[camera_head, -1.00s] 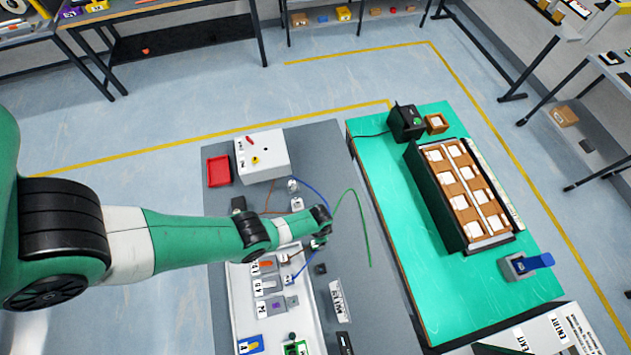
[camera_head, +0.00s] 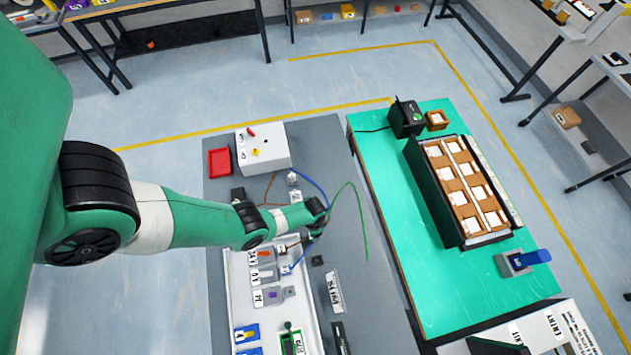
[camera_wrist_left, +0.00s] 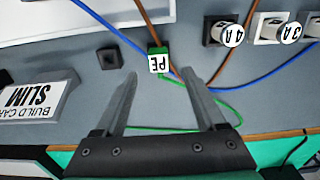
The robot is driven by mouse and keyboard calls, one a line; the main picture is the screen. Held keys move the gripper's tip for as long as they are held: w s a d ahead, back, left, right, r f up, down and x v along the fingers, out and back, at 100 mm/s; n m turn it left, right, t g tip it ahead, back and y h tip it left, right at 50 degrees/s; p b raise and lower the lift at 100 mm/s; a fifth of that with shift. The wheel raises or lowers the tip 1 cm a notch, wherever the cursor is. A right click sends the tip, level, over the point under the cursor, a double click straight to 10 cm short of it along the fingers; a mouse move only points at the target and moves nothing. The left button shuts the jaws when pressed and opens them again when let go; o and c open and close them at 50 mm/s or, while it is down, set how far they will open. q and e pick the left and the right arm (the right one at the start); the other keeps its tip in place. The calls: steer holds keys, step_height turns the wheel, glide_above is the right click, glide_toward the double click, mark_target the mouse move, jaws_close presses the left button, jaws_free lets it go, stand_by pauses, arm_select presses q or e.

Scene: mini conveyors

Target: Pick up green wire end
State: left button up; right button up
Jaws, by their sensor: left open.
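The green wire (camera_head: 359,205) arches up from near my left gripper and hangs down to the right over the grey bench. In the left wrist view the green wire (camera_wrist_left: 226,104) runs from a small green block with a white PE label (camera_wrist_left: 159,63), curves right and passes behind the fingers. My left gripper (camera_wrist_left: 161,74) is open, its fingertips on either side of the PE block in the picture. I cannot tell whether they touch it. In the head view the left gripper (camera_head: 313,238) is small and partly hidden by its wrist. My right gripper is not in view.
Blue wires (camera_wrist_left: 113,32) and brown wires (camera_wrist_left: 232,62) run close by. A white control box (camera_head: 265,150), a red tray (camera_head: 220,162) and a white component tray (camera_head: 236,290) surround the arm.

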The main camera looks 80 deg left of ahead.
arm_select(q)
steer(key=f+b, duration=0.1)
steer(key=f, duration=0.1)
steer(key=f+b, duration=0.1)
steer(key=b, duration=0.1)
steer(key=f+b, duration=0.1)
steer(key=f, duration=0.1)
steer(key=shift+s+f+b, duration=0.3)
steer(key=shift+f+b, duration=0.05)
steer(key=shift+b, duration=0.05)
steer(key=shift+r, duration=0.15)
jaws_close()
